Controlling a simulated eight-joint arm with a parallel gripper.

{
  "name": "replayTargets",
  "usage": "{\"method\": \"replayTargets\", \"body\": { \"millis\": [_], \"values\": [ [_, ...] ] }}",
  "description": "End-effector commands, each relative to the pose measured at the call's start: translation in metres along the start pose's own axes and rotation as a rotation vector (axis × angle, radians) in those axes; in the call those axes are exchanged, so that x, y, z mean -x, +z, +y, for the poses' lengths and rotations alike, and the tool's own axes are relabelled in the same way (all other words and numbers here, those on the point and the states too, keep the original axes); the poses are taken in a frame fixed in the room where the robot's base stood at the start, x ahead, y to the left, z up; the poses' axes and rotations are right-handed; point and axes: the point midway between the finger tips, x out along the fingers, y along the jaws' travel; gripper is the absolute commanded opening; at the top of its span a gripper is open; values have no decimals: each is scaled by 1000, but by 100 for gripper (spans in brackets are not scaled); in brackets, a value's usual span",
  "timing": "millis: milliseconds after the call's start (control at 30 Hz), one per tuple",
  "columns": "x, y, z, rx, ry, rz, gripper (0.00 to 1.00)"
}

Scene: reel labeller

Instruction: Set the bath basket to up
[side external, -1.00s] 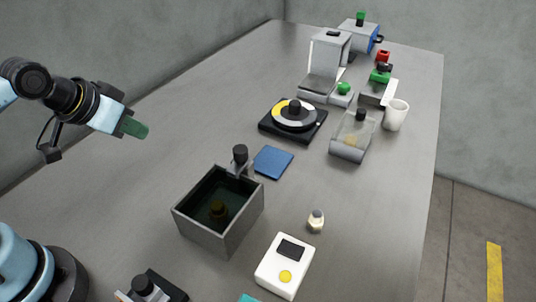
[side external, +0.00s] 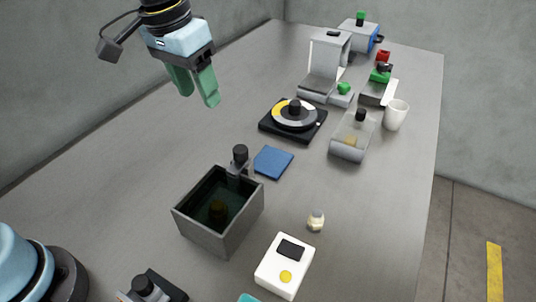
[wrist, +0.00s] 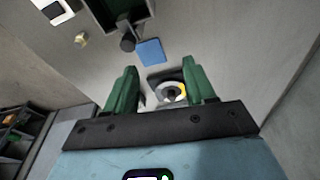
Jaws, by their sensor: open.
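The bath (side external: 193,224) is a grey open-topped box with dark liquid inside, at the lower middle of the side view. A dark round shape (side external: 218,210) shows inside it; the basket itself is hard to make out. A black knob (side external: 240,153) on a grey bracket stands at its far rim. In the wrist view the bath (wrist: 101,15) is at the top edge, with the knob (wrist: 127,42) below it. My gripper (side external: 196,101) is open and empty, high above the table, beyond the bath and to its upper left.
A blue pad (side external: 273,162) lies beside the bath. A black turntable with a sectored disc (side external: 294,115) is farther back. A white box with a yellow button (side external: 284,265), a small bottle (side external: 316,220), a clear container (side external: 352,138) and a white mug (side external: 396,115) stand to the right.

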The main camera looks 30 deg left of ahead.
Motion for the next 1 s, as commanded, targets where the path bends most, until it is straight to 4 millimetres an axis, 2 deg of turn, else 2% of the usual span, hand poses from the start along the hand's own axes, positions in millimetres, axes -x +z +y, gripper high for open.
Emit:
{"method": "replayTargets", "body": {
  "millis": [33,133,333,567,1000],
  "values": [
    [2,-8,14,-18,-1,-37,55],
    [6,-17,35,-38,-9,-103,55],
    [8,-24,61,-60,-25,-183,55],
    [0,-24,64,-62,-29,-198,55],
    [-64,-10,62,-63,-28,-195,55]
  ]
}}
